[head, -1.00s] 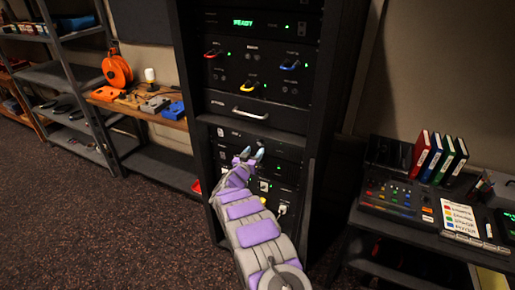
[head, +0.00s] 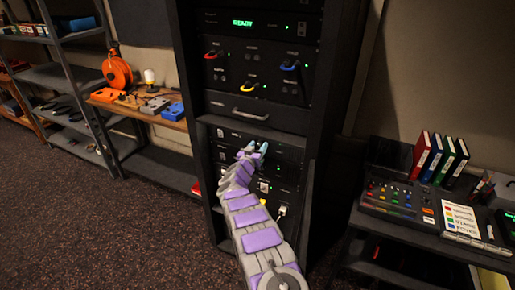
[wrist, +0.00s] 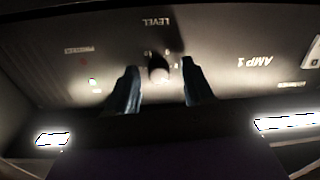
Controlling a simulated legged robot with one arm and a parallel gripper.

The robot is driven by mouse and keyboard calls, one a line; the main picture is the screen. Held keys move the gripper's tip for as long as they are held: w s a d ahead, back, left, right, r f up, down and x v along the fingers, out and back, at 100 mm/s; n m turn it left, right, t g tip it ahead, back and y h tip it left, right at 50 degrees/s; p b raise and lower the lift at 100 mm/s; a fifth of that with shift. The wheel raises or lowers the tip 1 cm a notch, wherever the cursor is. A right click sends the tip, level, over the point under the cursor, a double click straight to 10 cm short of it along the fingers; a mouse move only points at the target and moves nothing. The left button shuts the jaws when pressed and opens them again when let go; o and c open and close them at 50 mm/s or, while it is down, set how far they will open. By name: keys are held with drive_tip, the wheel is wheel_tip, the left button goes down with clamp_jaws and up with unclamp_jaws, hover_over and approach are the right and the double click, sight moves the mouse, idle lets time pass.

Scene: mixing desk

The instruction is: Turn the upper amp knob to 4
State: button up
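The wrist view is upside down and shows the dark amp panel (wrist: 215,45) with the labels "AMP 1" and "LEVEL". A small rounded knob (wrist: 158,70) sits near the "LEVEL" label, with small marks around it. My gripper (head: 257,149) is at the face of the amp in the rack. Its two fingers are apart, one on each side of the knob in the wrist view, with gaps to it. I cannot tell how far the fingertips reach around it. The knob's pointer is not readable. In the head view the gripper hides the knob.
Above the amps, the rack (head: 325,70) holds a drawer with a handle (head: 250,115) and a panel with coloured-handled plugs. A white plug (head: 282,210) sits lower right of the arm. A desk with a mixer (head: 395,197) stands right, shelves left.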

clamp_jaws()
idle(0.3)
drive_tip(key=m+p, duration=0.1)
drive_tip(key=m, duration=0.4)
drive_tip(key=shift+a+f, duration=0.1)
unclamp_jaws()
idle(0.4)
